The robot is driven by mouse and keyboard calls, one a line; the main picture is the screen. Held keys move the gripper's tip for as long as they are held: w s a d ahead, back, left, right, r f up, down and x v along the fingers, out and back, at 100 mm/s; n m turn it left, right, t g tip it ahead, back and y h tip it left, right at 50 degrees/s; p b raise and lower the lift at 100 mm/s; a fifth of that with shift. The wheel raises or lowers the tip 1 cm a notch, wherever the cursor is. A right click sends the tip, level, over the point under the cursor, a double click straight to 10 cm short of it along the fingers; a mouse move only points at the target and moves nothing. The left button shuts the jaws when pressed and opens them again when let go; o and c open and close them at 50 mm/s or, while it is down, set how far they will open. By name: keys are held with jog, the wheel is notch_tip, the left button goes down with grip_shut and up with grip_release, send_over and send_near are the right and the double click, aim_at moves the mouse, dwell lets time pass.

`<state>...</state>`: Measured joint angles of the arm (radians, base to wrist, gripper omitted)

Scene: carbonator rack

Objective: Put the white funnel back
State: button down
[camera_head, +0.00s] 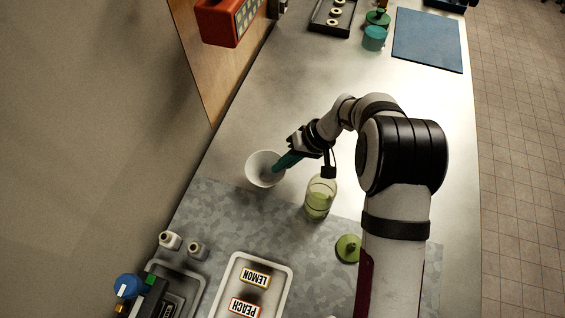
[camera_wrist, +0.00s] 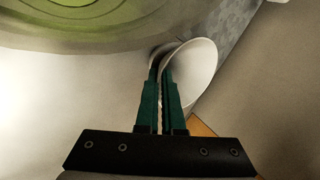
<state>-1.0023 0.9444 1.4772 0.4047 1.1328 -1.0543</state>
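The white funnel (camera_head: 262,172) is in the head view, wide mouth up, left of the bottle and near the border of the patterned mat and the bare counter. My gripper (camera_head: 279,163) reaches it from the right, its green fingers at the funnel's rim. In the wrist view the fingers (camera_wrist: 161,75) are nearly together, with a thin pale strip between them, and the funnel (camera_wrist: 200,68) is at their tips. They look closed on its wall. The funnel's spout is hidden, and I cannot tell whether it touches the counter.
A clear bottle of yellow-green liquid (camera_head: 319,199) stands close to my gripper; it looms in the wrist view (camera_wrist: 90,25). A green lid (camera_head: 348,248), a white tray (camera_head: 284,270) with LEMON and PEACH labels, and small white bottles (camera_head: 170,240) are nearer.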

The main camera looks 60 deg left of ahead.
jog(key=c, duration=1)
grip_release()
jog(key=shift+f, duration=0.1)
jog(key=shift+c, duration=0.2)
